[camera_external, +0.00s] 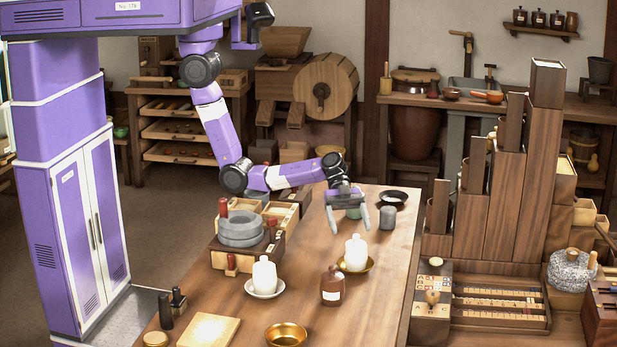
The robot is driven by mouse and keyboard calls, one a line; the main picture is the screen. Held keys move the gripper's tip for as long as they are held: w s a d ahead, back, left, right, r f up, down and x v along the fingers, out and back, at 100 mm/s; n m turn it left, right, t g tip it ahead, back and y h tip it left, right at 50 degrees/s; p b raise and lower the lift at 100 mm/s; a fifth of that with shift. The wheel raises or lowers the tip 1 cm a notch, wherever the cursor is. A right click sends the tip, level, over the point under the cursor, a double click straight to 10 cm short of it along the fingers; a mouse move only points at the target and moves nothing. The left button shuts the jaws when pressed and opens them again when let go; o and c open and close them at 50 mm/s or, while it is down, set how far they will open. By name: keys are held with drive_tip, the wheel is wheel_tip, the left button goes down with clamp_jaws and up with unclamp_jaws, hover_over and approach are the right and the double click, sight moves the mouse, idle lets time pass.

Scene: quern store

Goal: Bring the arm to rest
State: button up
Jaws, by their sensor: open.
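My gripper (347,217) hangs from my purple arm over the far half of the wooden table (240,307). Behind the fingers are a greenish cup (354,212) and a grey cup (388,217). A white lidded jar (355,250) on a brass saucer (368,267) stands nearer the camera, just below the gripper in the picture. I cannot tell how high the fingertips are above the table.
A grey stone quern (240,230) stands on a wooden box left of my gripper. A second white jar (264,273), a brown bottle (332,287), a brass bowl (286,335) and a dark dish (393,198) are on the table. Tall wooden blocks (487,205) rise at right.

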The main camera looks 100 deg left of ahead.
idle(0.4)
drive_tip(key=s+a+r+n+t+y+p, duration=0.1)
drive_tip(key=s+a+r+n+t+y, duration=0.35)
drive_tip(key=n+t, duration=0.2)
drive_tip(key=s+a+r+n+t+y, duration=0.35)
drive_tip(key=s+a+n+t, duration=0.2)
drive_tip(key=n, duration=0.25)
drive_tip(key=s+a+f+g+y, duration=0.1)
drive_tip(key=s+a, duration=0.3)
drive_tip(key=s, duration=0.5)
drive_tip(key=s+a+f+y+b, duration=0.15)
drive_tip(key=s+a, duration=0.25)
drive_tip(key=s, duration=0.5)
drive_tip(key=s+a+g+y+p, duration=0.15)
drive_tip(key=s+a, duration=0.25)
drive_tip(key=s, duration=0.5)
wheel_tip(320, 180, up, 17)
drive_tip(key=p, duration=1.5)
drive_tip(key=shift+s+f+m, duration=0.2)
drive_tip(key=shift+s+m, duration=0.05)
drive_tip(key=shift+m, duration=0.2)
